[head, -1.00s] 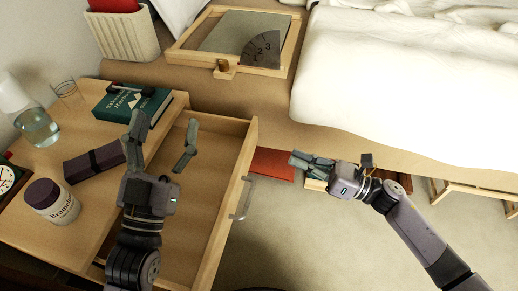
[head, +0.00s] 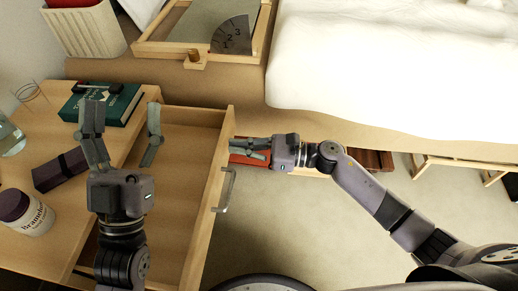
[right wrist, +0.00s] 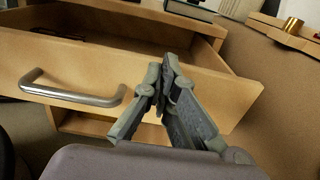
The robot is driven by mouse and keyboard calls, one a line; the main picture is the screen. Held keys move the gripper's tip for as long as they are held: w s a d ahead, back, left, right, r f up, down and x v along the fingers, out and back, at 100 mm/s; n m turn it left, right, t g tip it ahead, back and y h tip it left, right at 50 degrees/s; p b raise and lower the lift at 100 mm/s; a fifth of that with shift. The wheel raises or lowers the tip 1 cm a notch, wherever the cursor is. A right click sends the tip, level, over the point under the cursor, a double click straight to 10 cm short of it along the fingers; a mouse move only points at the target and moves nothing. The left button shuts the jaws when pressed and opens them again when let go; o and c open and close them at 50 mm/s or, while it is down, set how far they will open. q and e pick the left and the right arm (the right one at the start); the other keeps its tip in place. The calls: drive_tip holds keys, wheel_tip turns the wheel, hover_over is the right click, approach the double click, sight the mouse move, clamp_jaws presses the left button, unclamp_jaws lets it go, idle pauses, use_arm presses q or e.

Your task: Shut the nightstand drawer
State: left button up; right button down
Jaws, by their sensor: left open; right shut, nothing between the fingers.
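The nightstand (head: 62,215) stands at the left of the head view. A metal handle (head: 225,190) is on the drawer front, also seen in the right wrist view (right wrist: 75,92). My left gripper (head: 122,112) is open and empty, above the nightstand's edge and the drawer. My right gripper (head: 235,147) is shut and empty, at the outer side of the drawer front, beyond the handle. In the right wrist view its fingertips (right wrist: 163,70) overlap the drawer front (right wrist: 205,90); I cannot tell whether they touch.
On the nightstand are a green book (head: 105,105), a dark purple case (head: 60,170), a labelled jar (head: 26,212) and a glass vessel (head: 10,138). A wooden tray (head: 150,48) and the bed (head: 400,70) lie beyond. A red item (head: 250,158) is behind the right gripper.

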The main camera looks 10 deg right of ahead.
use_arm(q)
drive_tip(key=shift+s+r+h, duration=0.2)
drive_tip(key=shift+s+h, duration=0.05)
drive_tip(key=shift+h, duration=0.05)
use_arm(e)
drive_tip(key=shift+w+a, duration=0.25)
drive_tip(key=shift+a, duration=0.4)
